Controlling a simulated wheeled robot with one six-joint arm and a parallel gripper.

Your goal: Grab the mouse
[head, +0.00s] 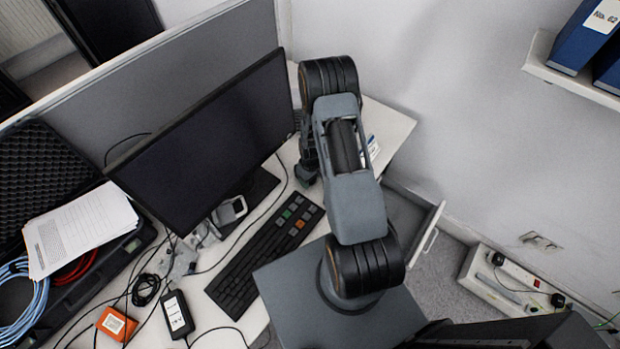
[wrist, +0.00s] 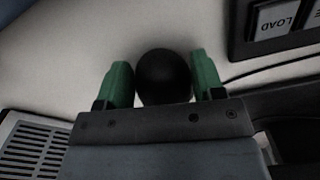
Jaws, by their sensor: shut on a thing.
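The mouse (wrist: 164,72) is a dark, rounded shape in the wrist view, between the two green fingers of my gripper (wrist: 163,84). My gripper is shut on it, with one finger against each side. The pale desk surface (wrist: 60,60) lies beneath; I cannot tell whether the mouse touches it. In the head view my arm covers most of the gripper area, and the mouse does not show there.
A dark keyboard (head: 265,255) lies left of my arm, below a large monitor (head: 210,130). A keypad corner with a LOAD key (wrist: 278,18) shows in the wrist view. Papers (head: 80,230), cables and an orange box (head: 117,324) crowd the left side.

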